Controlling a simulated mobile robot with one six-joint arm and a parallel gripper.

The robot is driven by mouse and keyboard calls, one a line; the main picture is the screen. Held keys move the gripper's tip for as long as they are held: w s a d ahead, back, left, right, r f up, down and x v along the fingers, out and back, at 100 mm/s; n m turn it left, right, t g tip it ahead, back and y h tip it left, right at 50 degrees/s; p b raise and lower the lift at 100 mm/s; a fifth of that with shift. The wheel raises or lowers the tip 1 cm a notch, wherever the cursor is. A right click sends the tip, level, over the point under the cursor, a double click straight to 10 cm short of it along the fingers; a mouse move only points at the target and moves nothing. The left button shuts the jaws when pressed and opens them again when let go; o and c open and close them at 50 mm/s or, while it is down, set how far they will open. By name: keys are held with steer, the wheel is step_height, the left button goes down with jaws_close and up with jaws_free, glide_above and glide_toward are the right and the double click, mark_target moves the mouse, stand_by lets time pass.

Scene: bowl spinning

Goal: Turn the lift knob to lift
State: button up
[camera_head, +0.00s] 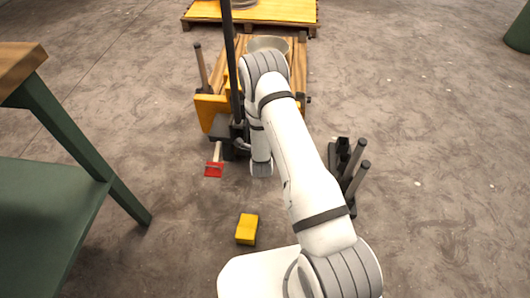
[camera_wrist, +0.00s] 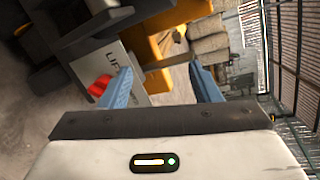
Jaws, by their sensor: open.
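In the wrist view, a light grey panel (camera_wrist: 132,72) carries dark lettering that begins "LIF". A red part (camera_wrist: 98,87), which may be the lift knob, shows beside it, partly hidden behind my left finger. My gripper (camera_wrist: 163,85) is open, with its two blue fingers apart and nothing held between them. I cannot tell whether the left finger touches the red part. In the head view, a red piece (camera_head: 214,170) sits low at the front of the yellow wheeled lift (camera_head: 208,112). My gripper's fingers are not visible there.
A green workbench (camera_head: 50,215) stands at the left. A yellow block (camera_head: 247,229) lies on the floor. A metal bowl (camera_head: 268,43) is on the lift's wooden deck. Dark posts (camera_head: 352,168) stand right of my arm. Wire mesh (camera_wrist: 285,55) is at the wrist view's right. Open floor lies right.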

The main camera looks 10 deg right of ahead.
steer(key=s+f+m+t+h+b, duration=0.1)
steer(key=s+f+m+t+b, duration=0.25)
steer(key=f, duration=0.85)
steer(key=shift+g, duration=0.65)
steer(key=b+x, duration=0.1)
steer(key=x, duration=0.3)
steer(key=b+x, duration=0.1)
steer(key=x, duration=0.1)
steer(key=shift+s+d+r+b, duration=0.15)
steer(key=shift+d+b, duration=0.15)
steer(key=shift+b, duration=0.05)
steer(key=shift+c, duration=0.3)
steer(key=c, duration=0.9)
